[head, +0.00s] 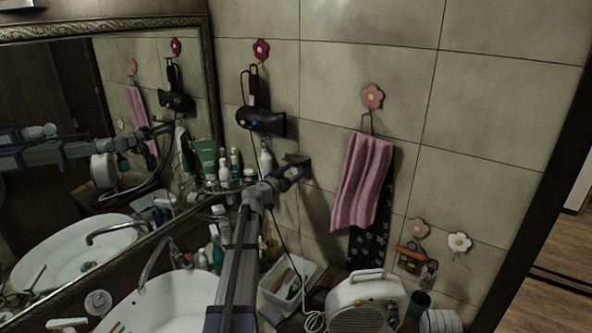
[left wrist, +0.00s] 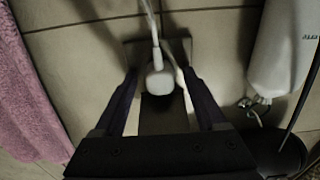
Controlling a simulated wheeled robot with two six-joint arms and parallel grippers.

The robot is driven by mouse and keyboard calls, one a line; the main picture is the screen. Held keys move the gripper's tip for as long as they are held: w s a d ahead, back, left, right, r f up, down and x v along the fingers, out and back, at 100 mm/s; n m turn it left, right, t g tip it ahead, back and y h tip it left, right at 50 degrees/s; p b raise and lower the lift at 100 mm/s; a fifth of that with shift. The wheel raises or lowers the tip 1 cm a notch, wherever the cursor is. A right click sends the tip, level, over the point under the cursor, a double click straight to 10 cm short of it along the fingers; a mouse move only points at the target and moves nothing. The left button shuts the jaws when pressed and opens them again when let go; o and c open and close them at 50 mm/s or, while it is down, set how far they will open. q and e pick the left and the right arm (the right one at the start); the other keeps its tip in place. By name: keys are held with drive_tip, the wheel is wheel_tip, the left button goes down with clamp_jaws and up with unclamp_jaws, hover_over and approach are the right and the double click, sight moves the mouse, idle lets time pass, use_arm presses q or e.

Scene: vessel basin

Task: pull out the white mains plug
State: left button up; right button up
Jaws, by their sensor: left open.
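The white mains plug (left wrist: 159,80) sits at a dark wall plate (left wrist: 180,48) in the left wrist view, with its white cord running up out of the picture. My left gripper (left wrist: 155,84) is open, with one finger on each side of the plug. I cannot tell whether the fingers touch it. In the head view my left gripper (head: 292,174) is at the tiled wall, by the dark socket plate (head: 299,160), and the plug is hidden there. My right gripper is not in view.
A pink towel (head: 362,182) hangs right of the gripper. A hairdryer (head: 262,121) hangs above left. Bottles (head: 224,168) crowd the shelf left of it. A white heater (head: 366,303), a tray (head: 290,278) and the basin (head: 165,300) stand below.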

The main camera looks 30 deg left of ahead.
sight(294, 171)
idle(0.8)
use_arm(q)
clamp_jaws()
idle(0.4)
drive_tip(key=shift+s, duration=0.15)
idle(0.3)
drive_tip(key=shift+s+a, duration=0.2)
drive_tip(key=shift+s, duration=2.7)
wheel_tip(294, 171, down, 10)
drive_tip(key=b, duration=1)
